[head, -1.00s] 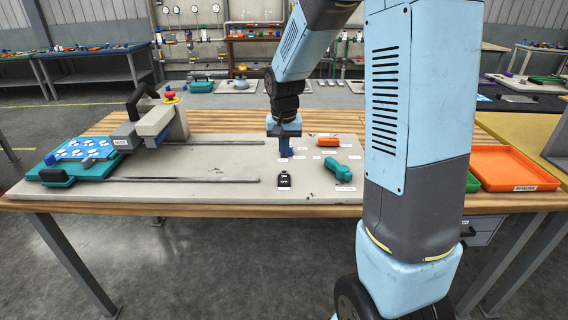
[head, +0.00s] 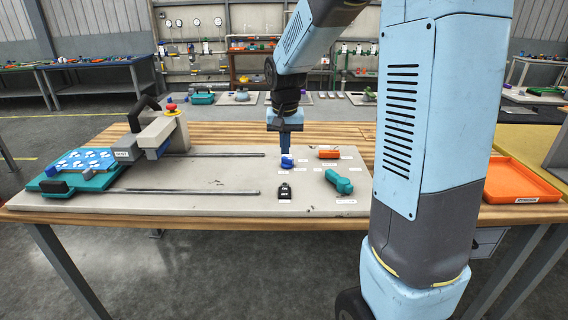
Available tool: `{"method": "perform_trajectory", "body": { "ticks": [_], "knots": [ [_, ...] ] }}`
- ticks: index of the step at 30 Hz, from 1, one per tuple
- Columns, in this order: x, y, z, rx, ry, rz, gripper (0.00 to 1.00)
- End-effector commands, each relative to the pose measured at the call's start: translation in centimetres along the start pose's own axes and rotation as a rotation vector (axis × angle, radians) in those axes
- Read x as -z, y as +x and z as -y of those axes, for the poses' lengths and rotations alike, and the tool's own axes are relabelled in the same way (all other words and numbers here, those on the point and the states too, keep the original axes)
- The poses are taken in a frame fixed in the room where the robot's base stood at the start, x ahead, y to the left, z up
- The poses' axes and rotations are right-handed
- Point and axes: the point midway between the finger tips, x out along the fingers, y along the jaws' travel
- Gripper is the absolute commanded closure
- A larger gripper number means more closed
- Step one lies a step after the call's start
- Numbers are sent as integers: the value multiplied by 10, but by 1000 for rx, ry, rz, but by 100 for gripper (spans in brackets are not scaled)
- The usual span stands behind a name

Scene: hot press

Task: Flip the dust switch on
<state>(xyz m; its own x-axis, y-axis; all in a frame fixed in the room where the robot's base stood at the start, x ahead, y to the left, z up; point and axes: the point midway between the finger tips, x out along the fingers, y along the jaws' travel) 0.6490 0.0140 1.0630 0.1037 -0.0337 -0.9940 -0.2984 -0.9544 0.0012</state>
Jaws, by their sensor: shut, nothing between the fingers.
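The board (head: 225,171) lies on the wooden table and carries several small controls with white labels too small to read. A black switch (head: 285,192) with white lettering, apparently ON and OFF, is near its front edge. A small blue control (head: 288,163) is behind it, an orange one (head: 329,154) is at the back right, and a teal one (head: 339,182) is at the right. I cannot tell from the labels which is the dust switch. My gripper (head: 287,154) points down, shut and empty, at the blue control. Whether it touches is unclear.
The press (head: 155,132) with a red button stands at the board's left, beside a teal base with a blue patterned plate (head: 85,160). Two metal rails (head: 180,192) run across the board. An orange tray (head: 520,182) is at the right. My arm hides part of the table.

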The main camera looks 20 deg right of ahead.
Motion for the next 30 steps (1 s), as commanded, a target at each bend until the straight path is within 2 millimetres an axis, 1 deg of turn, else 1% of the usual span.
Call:
{"method": "perform_trajectory", "body": {
  "ticks": [6, 15, 19, 23, 30],
  "knots": [
    [12, 2, -4, 0, 8, -10, 100],
    [12, 3, -6, 0, 11, -12, 100],
    [13, 9, -7, -1, 12, -11, 100],
    [13, 26, -7, -1, 12, -9, 100],
    [13, 68, -8, -2, 13, -8, 100]
  ]
}}
